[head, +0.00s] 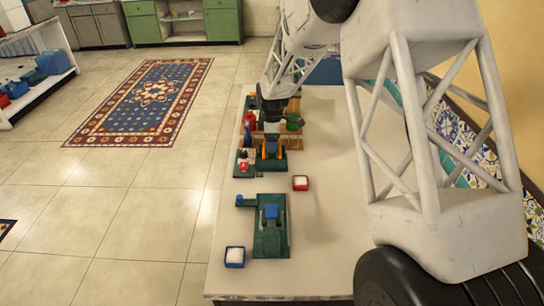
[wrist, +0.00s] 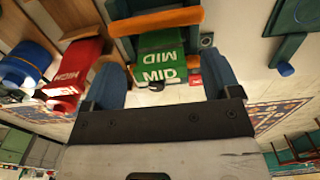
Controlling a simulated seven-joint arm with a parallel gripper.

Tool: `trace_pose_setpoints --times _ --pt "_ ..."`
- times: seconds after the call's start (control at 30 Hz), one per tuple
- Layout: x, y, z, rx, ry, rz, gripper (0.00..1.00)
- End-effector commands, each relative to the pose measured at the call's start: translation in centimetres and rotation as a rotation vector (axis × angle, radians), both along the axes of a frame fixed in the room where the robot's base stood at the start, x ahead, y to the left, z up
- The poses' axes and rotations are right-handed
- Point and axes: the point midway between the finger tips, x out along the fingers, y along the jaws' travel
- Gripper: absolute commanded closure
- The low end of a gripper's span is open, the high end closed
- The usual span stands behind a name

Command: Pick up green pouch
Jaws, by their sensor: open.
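The green pouch (wrist: 160,58), marked MID in white, lies between and just beyond the two blue fingers of my gripper (wrist: 165,80) in the wrist view. The fingers are apart, one on each side of it, and I see no grip on it. Orange bars of a dark green stand lie beside the pouch. In the head view my arm reaches down over the far part of the table, and I cannot clearly make out the pouch there.
A red pouch (wrist: 75,75) and a blue object (wrist: 27,62) stand left in the wrist view. The table's near right is bare.

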Motion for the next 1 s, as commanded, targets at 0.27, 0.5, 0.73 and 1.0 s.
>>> trace_pose_setpoints --times 0.27,0.5,0.73,1.0 --pt "0.0 0.0 -2.6 0.0 0.001 0.0 0.17" --pt "0.0 0.0 -2.8 0.0 -0.001 0.0 0.17" --pt "0.0 0.0 -2.8 0.0 -0.001 0.0 0.17" --pt "0.0 0.0 -2.8 0.0 -0.001 0.0 0.38"
